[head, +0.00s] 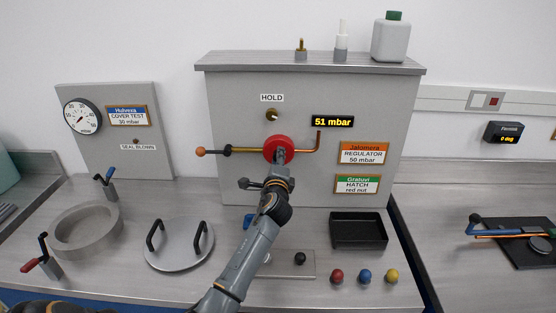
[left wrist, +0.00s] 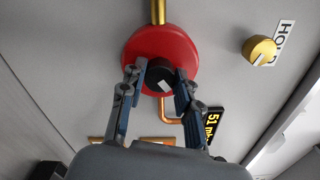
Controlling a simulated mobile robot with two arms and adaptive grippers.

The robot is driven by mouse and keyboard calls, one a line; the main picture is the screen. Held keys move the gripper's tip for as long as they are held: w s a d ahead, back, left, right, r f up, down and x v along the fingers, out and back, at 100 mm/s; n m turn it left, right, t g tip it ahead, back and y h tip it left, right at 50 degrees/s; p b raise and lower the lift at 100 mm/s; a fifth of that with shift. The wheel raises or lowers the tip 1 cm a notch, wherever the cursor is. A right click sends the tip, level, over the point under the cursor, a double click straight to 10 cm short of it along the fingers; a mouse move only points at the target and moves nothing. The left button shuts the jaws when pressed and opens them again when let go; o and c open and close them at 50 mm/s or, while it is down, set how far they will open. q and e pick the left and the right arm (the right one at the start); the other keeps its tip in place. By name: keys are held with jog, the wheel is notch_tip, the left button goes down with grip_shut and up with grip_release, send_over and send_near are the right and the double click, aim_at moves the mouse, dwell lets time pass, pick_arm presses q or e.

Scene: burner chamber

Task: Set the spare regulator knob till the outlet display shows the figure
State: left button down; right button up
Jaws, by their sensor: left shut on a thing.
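The red round regulator (head: 279,147) sits on the front of the grey cabinet, between a brass pipe on the left and a copper pipe on the right. Its black knob (left wrist: 160,75) with a white mark shows in the left wrist view. My left gripper (left wrist: 157,88) is shut on this knob, one finger on each side; in the head view the gripper (head: 281,158) hides the knob. The outlet display (head: 332,121) reads 51 mbar. The orange-topped regulator card (head: 363,153) reads 50 mbar. My right gripper is not in view.
A brass HOLD knob (head: 271,115) is above the regulator. A green hatch card (head: 357,184) names a red nut. A black tray (head: 358,230), a round lid (head: 179,244) with two handles, a metal ring (head: 85,230) and red, blue and yellow balls stand on the bench below.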

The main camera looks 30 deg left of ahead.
pick_arm(q)
jog(key=shift+f+n+b, duration=0.1)
jog(key=shift+n+b, duration=0.3)
jog(key=shift+n, duration=0.2)
jog(key=c, duration=2.1)
grip_release()
jog(key=o, duration=1.1)
jog(key=shift+o, duration=0.2)
jog(key=v, duration=1.2)
